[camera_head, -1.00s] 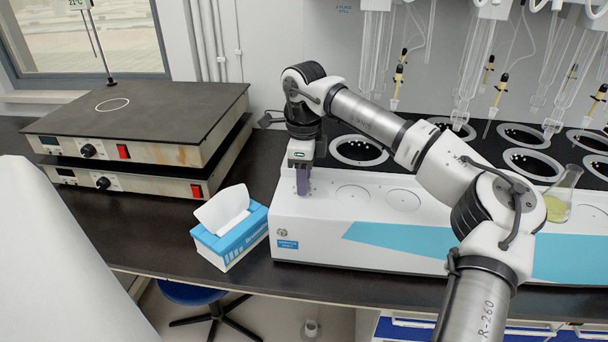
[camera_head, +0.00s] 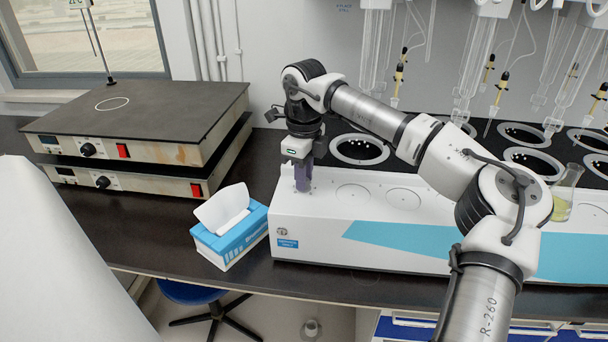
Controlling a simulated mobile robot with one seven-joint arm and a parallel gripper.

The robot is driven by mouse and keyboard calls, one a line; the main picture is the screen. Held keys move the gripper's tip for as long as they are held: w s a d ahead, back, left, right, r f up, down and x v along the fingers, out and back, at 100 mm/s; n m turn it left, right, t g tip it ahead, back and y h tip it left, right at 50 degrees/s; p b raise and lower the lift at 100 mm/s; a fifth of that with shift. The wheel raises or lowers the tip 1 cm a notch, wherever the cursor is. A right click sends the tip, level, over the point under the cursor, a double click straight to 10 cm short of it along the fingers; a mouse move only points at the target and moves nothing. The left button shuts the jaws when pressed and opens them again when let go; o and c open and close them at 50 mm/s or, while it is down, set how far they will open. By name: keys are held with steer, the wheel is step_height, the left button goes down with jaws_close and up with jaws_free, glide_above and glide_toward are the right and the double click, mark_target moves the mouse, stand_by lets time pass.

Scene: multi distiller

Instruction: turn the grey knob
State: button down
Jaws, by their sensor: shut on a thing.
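The white distiller (camera_head: 330,229) with a blue stripe stands on the dark bench. My gripper (camera_head: 302,187) points down at the left end of its top, fingers touching or almost touching the surface. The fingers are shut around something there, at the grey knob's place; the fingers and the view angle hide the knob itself. My gripper is slightly tilted.
A blue and white tissue box (camera_head: 231,232) stands just left of the distiller. Two stacked hotplates (camera_head: 140,122) are at the back left. A flask of yellow liquid (camera_head: 563,195) stands on the right, with glassware hanging above.

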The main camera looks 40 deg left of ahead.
steer(key=m, duration=0.3)
steer(key=shift+m, duration=0.3)
steer(key=shift+m+b, duration=0.45)
steer(key=shift+m, duration=1.35)
steer(key=c, duration=1.3)
jaws_free()
steer(key=shift+o, duration=0.2)
step_height(320, 180, up, 14)
steer(key=shift+b, duration=0.4)
